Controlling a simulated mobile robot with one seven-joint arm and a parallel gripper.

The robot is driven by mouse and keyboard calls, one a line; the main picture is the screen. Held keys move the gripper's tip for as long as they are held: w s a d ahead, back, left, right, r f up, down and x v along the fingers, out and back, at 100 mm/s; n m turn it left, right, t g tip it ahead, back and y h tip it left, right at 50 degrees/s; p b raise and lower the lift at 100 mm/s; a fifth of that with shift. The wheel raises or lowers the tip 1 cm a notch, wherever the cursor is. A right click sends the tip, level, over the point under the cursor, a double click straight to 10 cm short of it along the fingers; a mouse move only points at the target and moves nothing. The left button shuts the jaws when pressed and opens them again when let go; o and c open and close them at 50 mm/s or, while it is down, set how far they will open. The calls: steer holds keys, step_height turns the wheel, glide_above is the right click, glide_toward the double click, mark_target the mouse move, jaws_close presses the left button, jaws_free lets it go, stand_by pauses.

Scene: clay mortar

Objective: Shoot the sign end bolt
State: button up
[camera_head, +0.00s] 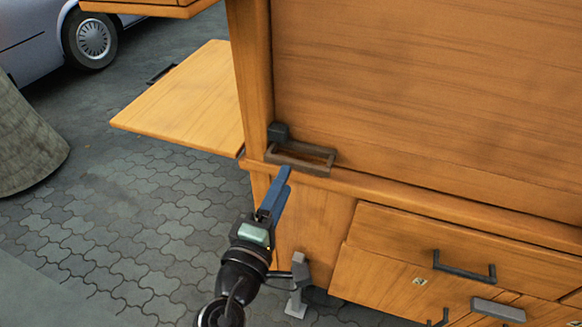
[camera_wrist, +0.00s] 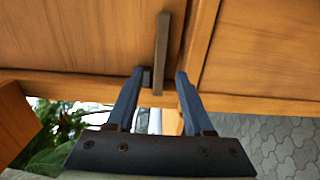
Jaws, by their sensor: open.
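The bolt shows in the head view as a brown rectangular loop handle (camera_head: 318,170) at the lower left corner of the large wooden panel, with a dark block (camera_head: 278,131) at its left end. In the wrist view the handle is a narrow brown bar (camera_wrist: 161,50). My gripper (camera_head: 285,171) has blue fingers and reaches up to the front of the handle. In the wrist view my gripper (camera_wrist: 160,78) is open, and the bar's near end appears between the fingertips. I cannot tell whether either finger touches it.
A wooden side shelf (camera_head: 190,95) juts out left of the post. Drawers with a dark handle (camera_head: 464,266) lie below the ledge at right. A grey support leg (camera_head: 297,285) stands beside my arm. Paving (camera_head: 130,215), a concrete-like round object (camera_head: 25,150) and a car (camera_head: 40,40) are at left.

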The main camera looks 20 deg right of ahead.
steer(key=v, duration=0.6)
steer(key=shift+s+a, duration=0.2)
steer(key=shift+s, duration=0.05)
